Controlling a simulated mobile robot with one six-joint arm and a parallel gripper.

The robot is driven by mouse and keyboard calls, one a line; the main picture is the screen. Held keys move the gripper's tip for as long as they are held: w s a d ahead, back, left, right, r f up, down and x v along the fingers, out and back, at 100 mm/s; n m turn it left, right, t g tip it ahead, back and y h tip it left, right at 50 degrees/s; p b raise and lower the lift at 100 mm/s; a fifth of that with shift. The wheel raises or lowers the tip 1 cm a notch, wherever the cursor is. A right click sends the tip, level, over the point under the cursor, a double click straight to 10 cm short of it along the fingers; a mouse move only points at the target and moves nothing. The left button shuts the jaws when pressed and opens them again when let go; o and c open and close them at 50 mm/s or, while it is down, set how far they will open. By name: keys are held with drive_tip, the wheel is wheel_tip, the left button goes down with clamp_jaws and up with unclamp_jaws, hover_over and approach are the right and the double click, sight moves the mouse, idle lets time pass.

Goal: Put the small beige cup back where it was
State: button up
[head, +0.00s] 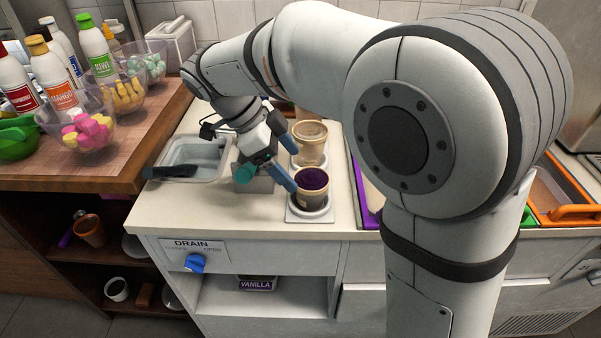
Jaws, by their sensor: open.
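A beige cup with dark purple contents (313,187) stands upright in a square holder (309,215) near the counter's front edge. A second beige cup (310,145), with a pale top, stands upright in a holder behind it. I cannot tell which is the small beige cup of the task. My gripper (295,169) is open just left of both cups, its blue-grey fingers spread. The nearer fingertip is at the left rim of the purple-filled cup; whether it touches is unclear. The farther finger is by the pale-topped cup. Nothing shows between the fingers.
A sink (195,157) lies left of my gripper, with a dark handle (168,172) across its front edge. A wooden board at left holds bottles and topping bowls (88,130). Bare counter (215,212) lies in front. My arm hides much of the right side.

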drive_tip(key=v, duration=0.5)
drive_tip(key=shift+a+r+p, duration=0.1)
drive_tip(key=shift+p, duration=0.2)
